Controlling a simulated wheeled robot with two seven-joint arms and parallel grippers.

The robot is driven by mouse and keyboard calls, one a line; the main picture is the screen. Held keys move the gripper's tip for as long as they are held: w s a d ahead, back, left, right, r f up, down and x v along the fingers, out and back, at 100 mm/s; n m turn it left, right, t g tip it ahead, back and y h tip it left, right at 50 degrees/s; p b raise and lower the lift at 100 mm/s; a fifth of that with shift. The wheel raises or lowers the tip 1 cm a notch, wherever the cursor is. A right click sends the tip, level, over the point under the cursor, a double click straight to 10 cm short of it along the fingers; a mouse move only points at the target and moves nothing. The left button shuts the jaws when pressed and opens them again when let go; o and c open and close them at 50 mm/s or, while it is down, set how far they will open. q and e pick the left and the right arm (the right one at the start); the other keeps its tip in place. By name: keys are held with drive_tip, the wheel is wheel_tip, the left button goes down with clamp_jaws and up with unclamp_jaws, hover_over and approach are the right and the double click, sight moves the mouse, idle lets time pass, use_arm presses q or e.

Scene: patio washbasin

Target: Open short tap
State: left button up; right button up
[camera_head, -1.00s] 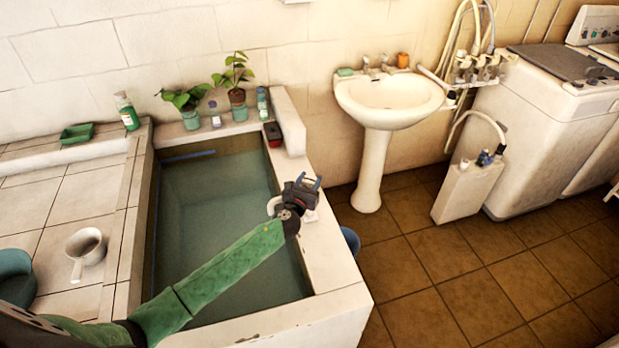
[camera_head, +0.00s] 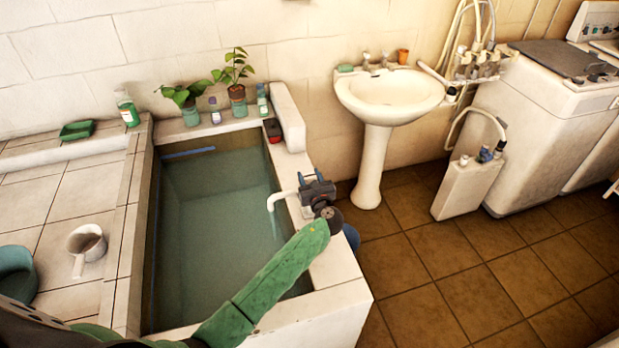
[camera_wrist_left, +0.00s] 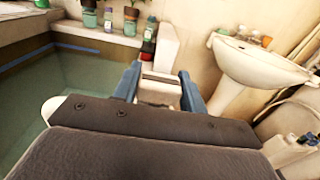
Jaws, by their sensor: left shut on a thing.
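A short tap with a white curved spout (camera_head: 281,198) stands on the right ledge of the water-filled tub, its spout reaching over the water. A faint pale streak shows under its mouth. My left gripper (camera_head: 313,177) is at the tap's base end, on the ledge side. In the left wrist view its blue fingers stand either side of a pale block-like part (camera_wrist_left: 160,88), and the gripper (camera_wrist_left: 158,84) is shut on it. This part appears to belong to the tap; my gripper hides most of the tap body. My right gripper is not in view.
The tub's ledge (camera_head: 335,270) runs along the right. A red-black box (camera_head: 272,132) and potted plants (camera_head: 237,95) stand at the back. A pedestal washbasin (camera_head: 385,95) is behind right. A blue object (camera_head: 351,239) is partly hidden beside the tub. Tiled floor is free.

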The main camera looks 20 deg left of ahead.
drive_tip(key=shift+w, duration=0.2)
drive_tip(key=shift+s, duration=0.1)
use_arm(q)
drive_tip(key=o, duration=1)
drive_tip(key=shift+f, duration=0.1)
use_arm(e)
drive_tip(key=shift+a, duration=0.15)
use_arm(q)
drive_tip(key=shift+s+d, duration=0.15)
drive_tip(key=shift+s, duration=0.1)
drive_tip(key=shift+b+v, duration=1.55)
drive_tip(key=shift+v, duration=2.05)
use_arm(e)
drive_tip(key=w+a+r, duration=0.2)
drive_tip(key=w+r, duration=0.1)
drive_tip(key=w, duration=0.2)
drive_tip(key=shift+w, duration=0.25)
